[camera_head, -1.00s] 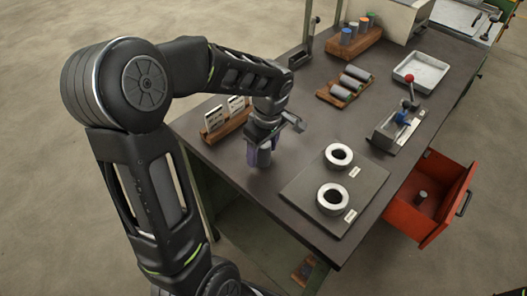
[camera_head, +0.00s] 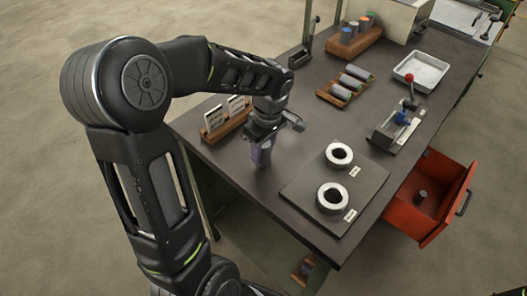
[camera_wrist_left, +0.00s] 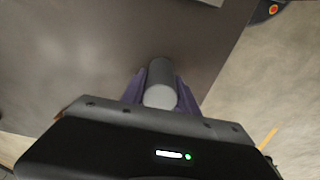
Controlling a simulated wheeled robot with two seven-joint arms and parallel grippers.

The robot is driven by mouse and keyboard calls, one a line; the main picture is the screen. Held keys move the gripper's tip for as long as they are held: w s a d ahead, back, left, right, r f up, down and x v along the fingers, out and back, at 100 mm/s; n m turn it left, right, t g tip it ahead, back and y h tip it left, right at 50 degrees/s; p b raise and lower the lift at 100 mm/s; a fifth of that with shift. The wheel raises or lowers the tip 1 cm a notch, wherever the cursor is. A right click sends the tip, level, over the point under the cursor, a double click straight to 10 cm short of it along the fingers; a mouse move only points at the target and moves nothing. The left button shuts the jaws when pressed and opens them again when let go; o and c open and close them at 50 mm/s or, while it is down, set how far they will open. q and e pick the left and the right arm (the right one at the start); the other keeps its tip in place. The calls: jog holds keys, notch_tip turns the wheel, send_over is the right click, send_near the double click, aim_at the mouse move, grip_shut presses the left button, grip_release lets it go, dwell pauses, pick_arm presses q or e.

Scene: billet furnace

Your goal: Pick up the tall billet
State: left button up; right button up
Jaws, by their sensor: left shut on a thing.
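My left gripper (camera_head: 260,152) hangs down over the left part of the dark bench top. It is shut on a grey cylinder, the tall billet (camera_head: 266,156). In the left wrist view the billet (camera_wrist_left: 161,78) stands between the two purple fingers of the gripper (camera_wrist_left: 161,92), with its pale round end toward the camera. The fingers touch it on both sides. Whether its lower end is on the bench or just above it, I cannot tell. My right gripper does not show.
A grey plate (camera_head: 357,210) with two white rings lies to the right. A wooden card holder (camera_head: 228,125) stands just behind the gripper. A rack of small billets (camera_head: 340,95), a white tray (camera_head: 421,72), a red-knobbed fixture (camera_head: 397,125) and an open red drawer (camera_head: 432,205) are farther right.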

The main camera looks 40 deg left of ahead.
pick_arm(q)
grip_shut()
dwell(0.8)
jog(key=shift+r, duration=0.1)
notch_tip(320, 180, up, 10)
jog(key=shift+b, duration=0.35)
jog(key=shift+r, duration=0.1)
dwell(0.6)
